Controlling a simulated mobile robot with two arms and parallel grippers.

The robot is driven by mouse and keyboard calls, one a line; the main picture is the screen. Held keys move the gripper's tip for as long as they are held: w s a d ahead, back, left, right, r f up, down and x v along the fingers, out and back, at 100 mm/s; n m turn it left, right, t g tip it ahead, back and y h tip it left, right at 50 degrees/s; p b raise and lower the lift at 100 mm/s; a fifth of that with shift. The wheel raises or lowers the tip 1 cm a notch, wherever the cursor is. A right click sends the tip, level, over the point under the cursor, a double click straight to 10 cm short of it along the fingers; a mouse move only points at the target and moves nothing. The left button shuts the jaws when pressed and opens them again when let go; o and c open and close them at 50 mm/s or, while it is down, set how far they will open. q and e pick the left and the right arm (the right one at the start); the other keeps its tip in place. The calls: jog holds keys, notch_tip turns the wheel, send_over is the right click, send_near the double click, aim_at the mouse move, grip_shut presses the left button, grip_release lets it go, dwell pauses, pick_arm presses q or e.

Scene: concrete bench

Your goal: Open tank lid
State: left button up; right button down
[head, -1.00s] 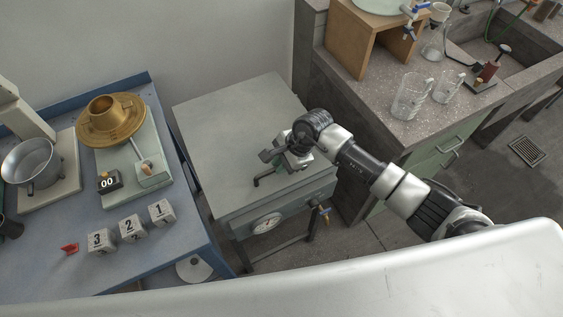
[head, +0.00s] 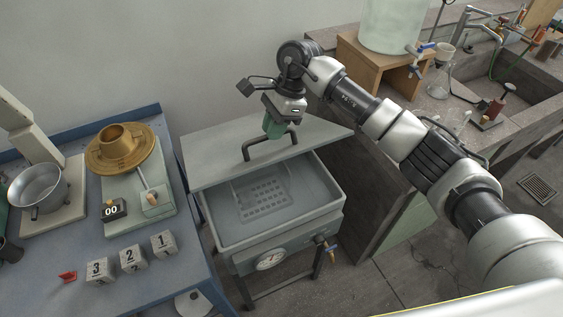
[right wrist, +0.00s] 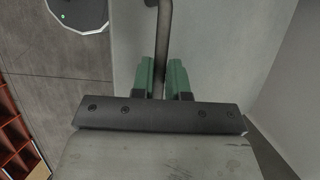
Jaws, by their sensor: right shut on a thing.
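The tank (head: 222,232) is a grey box on legs with a dial and a tap on its front. Its flat grey lid (head: 215,167) is tilted up at the back, and the front of the tank is open, showing a perforated tray (head: 265,200) inside. A dark bar handle (head: 262,150) stands on the lid. My right gripper (head: 274,130) is at the handle, with green fingers. In the right wrist view the right gripper (right wrist: 164,78) has its fingers on either side of the handle bar (right wrist: 164,40), shut on it. My left gripper is not in view.
A blue bench (head: 200,262) on the left holds a brass part (head: 122,150), a pan (head: 42,188) and numbered cubes (head: 163,244). A stone counter with a sink (head: 510,95) and a large container (head: 392,25) stands on the right. The wall is behind the tank.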

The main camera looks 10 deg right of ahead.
jog(key=shift+w+a+r+b, duration=0.35)
jog(key=shift+w+r, duration=0.5)
jog(key=shift+r, duration=0.15)
jog(key=shift+w+a+r+b, duration=0.2)
jog(key=shift+w+r+b, duration=0.1)
jog(key=shift+w+r, duration=0.6)
jog(key=shift+s, duration=0.1)
jog(key=c, duration=1.4)
grip_release()
jog(key=shift+o, duration=1.3)
jog(key=shift+w+a+f, duration=0.1)
jog(key=shift+w+f, duration=0.05)
jog(key=shift+w, duration=0.15)
jog(key=shift+w+a, duration=0.1)
jog(key=shift+w, duration=0.1)
jog(key=b+v, duration=0.2)
jog(key=v, duration=0.8)
jog(key=shift+r, duration=0.35)
jog(key=shift+c, duration=0.3)
